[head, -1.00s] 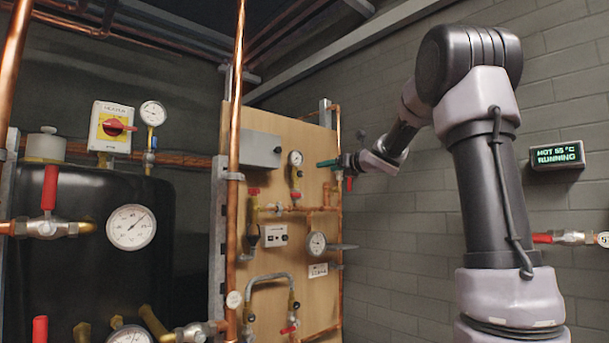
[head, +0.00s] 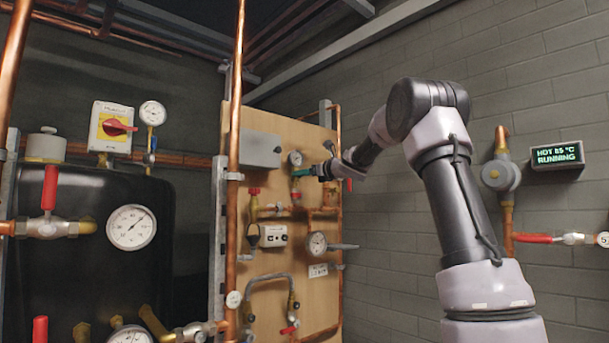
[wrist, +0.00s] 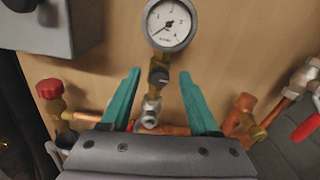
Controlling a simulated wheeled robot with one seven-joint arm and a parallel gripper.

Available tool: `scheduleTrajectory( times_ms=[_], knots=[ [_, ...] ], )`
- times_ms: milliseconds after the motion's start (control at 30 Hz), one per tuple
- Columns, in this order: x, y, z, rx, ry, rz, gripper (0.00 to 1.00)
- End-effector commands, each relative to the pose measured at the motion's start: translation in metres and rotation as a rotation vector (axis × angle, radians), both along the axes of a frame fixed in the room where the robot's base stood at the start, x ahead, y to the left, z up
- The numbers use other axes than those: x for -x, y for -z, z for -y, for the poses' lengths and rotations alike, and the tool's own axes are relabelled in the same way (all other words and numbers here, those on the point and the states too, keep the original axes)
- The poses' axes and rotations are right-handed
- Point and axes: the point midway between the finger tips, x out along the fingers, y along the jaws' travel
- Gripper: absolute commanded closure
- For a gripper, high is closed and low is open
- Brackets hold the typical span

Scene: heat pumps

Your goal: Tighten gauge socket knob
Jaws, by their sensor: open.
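The gauge (wrist: 170,25) has a round white dial and stands on a brass stem on the wooden board; it also shows in the head view (head: 295,158). Below the dial, a dark ribbed socket knob (wrist: 159,76) sits on the brass stem. My gripper (wrist: 158,78) has two green fingers, spread apart, one on each side of the stem in the wrist view. The knob appears between the fingertips with clear gaps on both sides. Whether the fingers reach the knob's depth is hard to tell. In the head view my gripper (head: 303,172) is at the gauge's stem and partly hides it.
A grey box (wrist: 40,25) is left of the gauge. A red-capped valve (wrist: 50,92) is at lower left. Copper pipe and brass fittings (wrist: 243,112) are at right, with a red lever (wrist: 306,127) beyond. A vertical copper pipe (head: 237,130) stands before the board.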

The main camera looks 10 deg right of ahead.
Motion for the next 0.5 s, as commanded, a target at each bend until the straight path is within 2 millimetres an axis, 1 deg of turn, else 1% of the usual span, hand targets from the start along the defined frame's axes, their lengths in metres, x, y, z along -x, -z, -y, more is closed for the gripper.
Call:
scheduleTrajectory(
  times_ms=[200, 233, 267, 300, 367, 400, 500],
  knots=[
    [-0.0005, 0.0002, -0.0006, 0.000, 0.000, 0.000, 0.38],
    [-0.0004, 0.0002, -0.0005, 0.000, 0.000, 0.000, 0.42],
    [-0.0004, 0.0002, -0.0005, 0.000, 0.000, 0.000, 0.54],
    [-0.0004, 0.0002, -0.0005, 0.000, 0.000, 0.000, 0.69],
    [-0.0003, 0.0002, -0.0005, 0.000, 0.000, 0.000, 0.92],
    [-0.0003, 0.0002, -0.0005, 0.000, 0.000, 0.000, 1.00],
    [-0.0002, 0.0003, -0.0004, -0.001, 0.000, 0.000, 1.00]
  ],
)
